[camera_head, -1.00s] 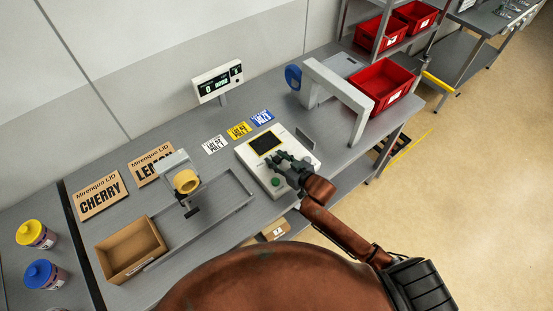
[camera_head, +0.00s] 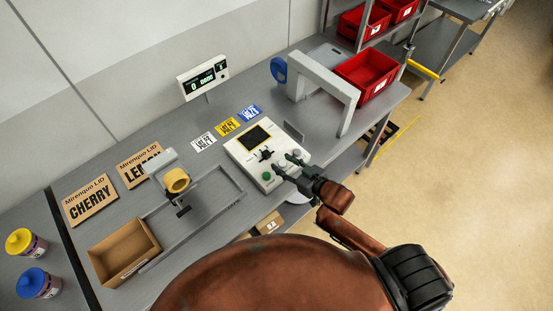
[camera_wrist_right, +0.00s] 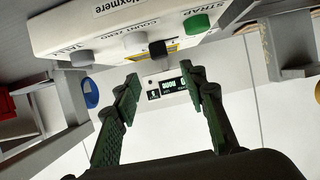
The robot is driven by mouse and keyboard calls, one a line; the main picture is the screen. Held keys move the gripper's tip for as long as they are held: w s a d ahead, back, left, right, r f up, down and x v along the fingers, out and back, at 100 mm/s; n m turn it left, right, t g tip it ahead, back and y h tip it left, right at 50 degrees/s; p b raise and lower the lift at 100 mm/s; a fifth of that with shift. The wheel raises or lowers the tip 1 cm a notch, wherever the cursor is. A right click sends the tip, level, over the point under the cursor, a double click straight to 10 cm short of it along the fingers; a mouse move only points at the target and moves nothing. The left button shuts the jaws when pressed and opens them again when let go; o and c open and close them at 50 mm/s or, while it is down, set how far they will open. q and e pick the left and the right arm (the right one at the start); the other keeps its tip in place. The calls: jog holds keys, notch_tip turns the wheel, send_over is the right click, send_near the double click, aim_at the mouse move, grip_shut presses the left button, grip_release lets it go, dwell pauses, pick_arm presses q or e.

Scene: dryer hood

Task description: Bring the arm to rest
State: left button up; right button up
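My right arm reaches in from the lower right in the head view. Its gripper (camera_head: 286,164) is at the front edge of a white control box (camera_head: 243,150) with a dark screen, a black knob and a green button (camera_head: 266,176). In the right wrist view the two green-grey fingers (camera_wrist_right: 164,82) are spread apart with nothing between them. The control box (camera_wrist_right: 75,28) shows upside down above them, with its green button (camera_wrist_right: 196,24). My left gripper is in neither view.
A grey arch (camera_head: 325,85) and a red bin (camera_head: 367,72) stand right of the control box. A tape dispenser (camera_head: 176,181), an open cardboard box (camera_head: 123,252) and lid cartons (camera_head: 91,201) lie to the left. Open floor (camera_head: 470,190) is at the right.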

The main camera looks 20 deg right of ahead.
jog(key=shift+s+d+r, duration=0.15)
jog(key=shift+s, duration=0.25)
jog(key=s+d+f+m+g+h, duration=0.1)
jog(key=s+d+f+g+h, duration=0.15)
jog(key=s+d+f, duration=0.4)
jog(key=s+d+f+m+g+h, duration=0.1)
jog(key=s+f+m+g, duration=0.2)
jog(key=s, duration=0.7)
jog(key=s+d+f+g+h, duration=0.2)
jog(key=s+d+f+g, duration=0.25)
jog(key=s, duration=0.35)
notch_tip(320, 180, down, 33)
jog(key=s+a+b, duration=0.2)
jog(key=b, duration=0.1)
jog(key=s+f+n+g+b, duration=0.1)
jog(key=s+f, duration=1.7)
jog(key=s, duration=0.1)
jog(key=shift+s+d+f+g+y+b, duration=0.15)
jog(key=shift+s+f+g+y+b, duration=0.05)
jog(key=shift+f+g+y+b, duration=0.2)
